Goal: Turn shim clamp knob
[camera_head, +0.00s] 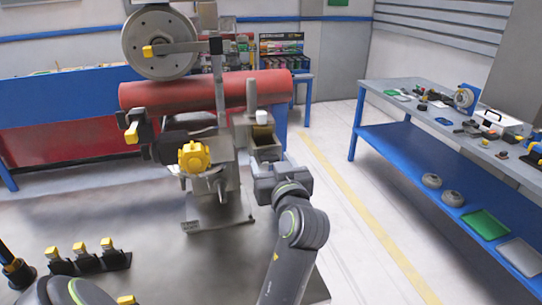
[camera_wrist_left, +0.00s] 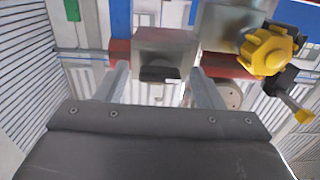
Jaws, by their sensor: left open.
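The yellow lobed knob (camera_head: 193,157) sits on the near side of the grey clamp fixture (camera_head: 233,178), in the middle of the head view. It also shows at the upper right of the left wrist view (camera_wrist_left: 267,50). My left gripper (camera_head: 266,182) is just right of the knob, in front of the fixture. Its two fingers (camera_wrist_left: 159,70) are apart in the left wrist view, with a grey block beyond the gap. The knob lies outside the gap, and the gripper does not hold it. The fingertips are hard to make out in the head view. My right gripper is not in view.
A yellow-tipped lever (camera_head: 131,133) stands left of the knob. A large grey wheel (camera_head: 160,42) and red pipe (camera_head: 190,93) are behind. Several yellow-topped pieces (camera_head: 86,262) stand at the lower left. A blue-framed bench (camera_head: 440,135) stands right, beyond clear floor.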

